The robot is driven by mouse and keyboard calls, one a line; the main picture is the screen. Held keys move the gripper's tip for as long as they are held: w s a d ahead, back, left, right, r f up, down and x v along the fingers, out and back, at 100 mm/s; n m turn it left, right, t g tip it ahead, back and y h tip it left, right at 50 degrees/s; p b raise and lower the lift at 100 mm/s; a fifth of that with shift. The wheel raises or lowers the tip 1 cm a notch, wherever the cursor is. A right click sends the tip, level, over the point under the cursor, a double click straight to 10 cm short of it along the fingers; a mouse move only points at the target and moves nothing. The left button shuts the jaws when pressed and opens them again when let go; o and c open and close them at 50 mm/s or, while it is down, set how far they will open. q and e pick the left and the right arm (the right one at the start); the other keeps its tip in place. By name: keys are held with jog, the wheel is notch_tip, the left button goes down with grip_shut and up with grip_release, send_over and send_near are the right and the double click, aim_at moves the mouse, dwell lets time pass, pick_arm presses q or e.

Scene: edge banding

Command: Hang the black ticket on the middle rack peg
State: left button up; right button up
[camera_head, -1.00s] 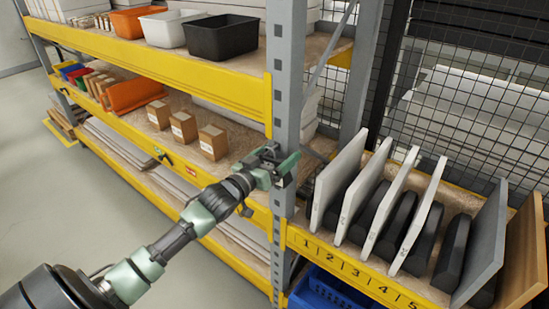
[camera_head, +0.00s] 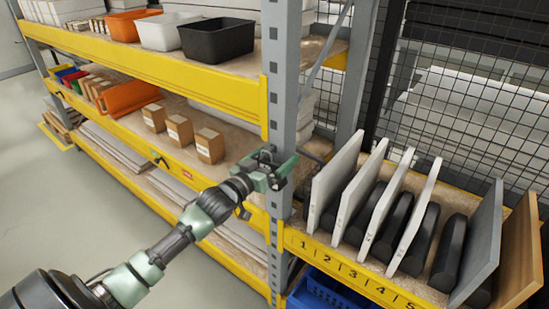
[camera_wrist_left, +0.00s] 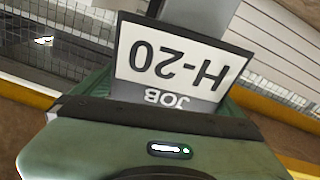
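My left gripper (camera_head: 280,168) is in front of the grey rack upright, at the height of the middle shelf beam. In the left wrist view, a card (camera_wrist_left: 178,65) with a dark edge, a white face reading "H-20" upside down and a grey "JOB" strip stands between the green fingers. The gripper appears shut on this ticket. In the head view the ticket cannot be made out clearly. A small dark fitting (camera_head: 159,161) sits on the yellow middle beam, left of the gripper; whether it is a peg is unclear. My right gripper is not in view.
The grey upright (camera_head: 283,95) stands close behind the gripper. White panels (camera_head: 336,180) and dark blocks stand in numbered slots at right. Small cardboard boxes (camera_head: 209,146) sit on the middle shelf. A blue crate (camera_head: 325,290) is below. The floor (camera_head: 70,205) at left is clear.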

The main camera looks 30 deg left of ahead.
aim_at(266, 165)
pick_arm(q)
jog(key=s, duration=0.2)
jog(key=s+b, duration=0.1)
jog(key=s, duration=0.1)
jog(key=s+b, duration=0.1)
jog(key=s, duration=0.2)
jog(key=shift+a+f, duration=0.15)
jog(key=shift+a, duration=0.15)
jog(key=shift+s, duration=0.4)
